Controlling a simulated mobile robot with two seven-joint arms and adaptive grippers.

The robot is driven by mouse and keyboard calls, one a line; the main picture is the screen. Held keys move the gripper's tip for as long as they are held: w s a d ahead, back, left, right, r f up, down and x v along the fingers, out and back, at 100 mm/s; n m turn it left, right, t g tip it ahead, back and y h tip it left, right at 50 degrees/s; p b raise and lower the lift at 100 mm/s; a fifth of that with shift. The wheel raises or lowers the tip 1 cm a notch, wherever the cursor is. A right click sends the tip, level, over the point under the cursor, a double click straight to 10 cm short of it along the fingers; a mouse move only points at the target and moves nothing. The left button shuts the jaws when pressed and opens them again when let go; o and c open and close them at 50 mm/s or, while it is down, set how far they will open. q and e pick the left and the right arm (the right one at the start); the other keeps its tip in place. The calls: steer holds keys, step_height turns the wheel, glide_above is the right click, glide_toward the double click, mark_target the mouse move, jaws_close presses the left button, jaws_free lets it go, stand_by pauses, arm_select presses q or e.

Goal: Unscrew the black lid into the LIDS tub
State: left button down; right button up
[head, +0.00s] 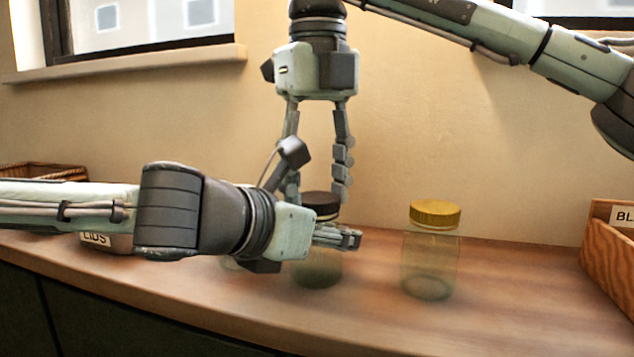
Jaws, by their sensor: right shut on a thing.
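A clear jar (318,272) with a black lid (320,199) stands upright on the wooden counter, left of centre. My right gripper (317,188) points straight down from above, its fingers on either side of the black lid and shut on it. My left gripper (338,237) comes in level from the left, its fingers across the front of the jar just below the lid. The far side of its grip is hidden, so I cannot tell whether it is closed on the jar. The LIDS tub (95,239) is at the left, mostly hidden behind my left arm.
A clear jar with a yellow lid (435,213) stands apart to the right. A wooden crate (612,265) with a label starting "BL" is at the right edge. A wicker-like container (45,172) sits at far left. The counter between yellow-lidded jar and crate is clear.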

steer(key=shift+d, duration=0.15)
steer(key=o, duration=1.3)
steer(key=shift+r, duration=2.3)
steer(key=shift+c, duration=0.4)
steer(key=r+m, duration=0.1)
steer(key=m, duration=0.1)
steer(key=r+m, duration=0.1)
steer(key=m, duration=0.1)
steer(key=shift+a+r+m, duration=0.2)
steer(key=shift+r+m, duration=0.15)
steer(key=shift+m, duration=0.45)
step_height(320, 180, down, 8)
steer(key=shift+r, duration=0.2)
